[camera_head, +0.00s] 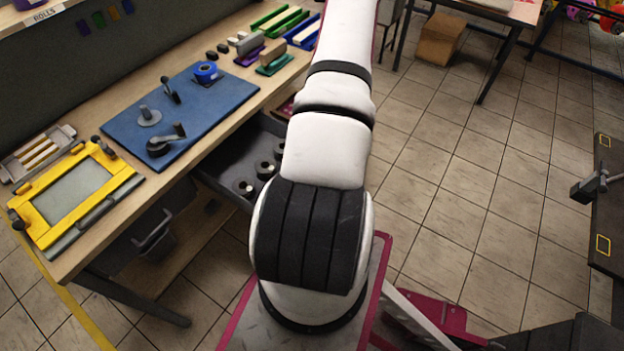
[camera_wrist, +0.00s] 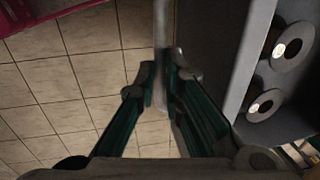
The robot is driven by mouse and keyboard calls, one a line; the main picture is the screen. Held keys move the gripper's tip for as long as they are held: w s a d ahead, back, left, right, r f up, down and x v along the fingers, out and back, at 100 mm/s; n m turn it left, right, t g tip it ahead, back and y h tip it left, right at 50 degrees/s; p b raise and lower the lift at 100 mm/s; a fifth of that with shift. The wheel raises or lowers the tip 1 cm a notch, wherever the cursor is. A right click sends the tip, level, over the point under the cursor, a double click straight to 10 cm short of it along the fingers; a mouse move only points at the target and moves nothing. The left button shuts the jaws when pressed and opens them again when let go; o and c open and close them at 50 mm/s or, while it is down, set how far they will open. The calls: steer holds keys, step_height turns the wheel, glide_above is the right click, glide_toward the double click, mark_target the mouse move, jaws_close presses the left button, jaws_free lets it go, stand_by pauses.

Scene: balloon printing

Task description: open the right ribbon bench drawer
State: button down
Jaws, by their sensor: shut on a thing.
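The right ribbon bench drawer (camera_head: 222,170) is a dark grey drawer pulled out from under the wooden bench. A grey handle bar (camera_wrist: 161,25) stands out from this front. My gripper (camera_wrist: 162,85) has its two green-sided fingers closed on the bar, one on each side. In the head view, my arm hides the gripper, the handle and the drawer's right part.
The bench top (camera_head: 210,135) bears a blue mat (camera_head: 205,105) with tools and a yellow frame (camera_head: 35,215). A left drawer with a handle (camera_head: 153,232) sits below. Tiled floor (camera_head: 480,180) is clear to the right, up to a dark table (camera_head: 606,215).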

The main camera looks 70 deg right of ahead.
steer(key=c, duration=2)
jaws_free()
steer(key=shift+o, duration=0.2)
step_height(320, 180, up, 12)
steer(key=s, duration=0.2)
steer(key=shift+a, duration=0.3)
steer(key=shift+s+f, duration=0.1)
steer(key=shift+f, duration=0.05)
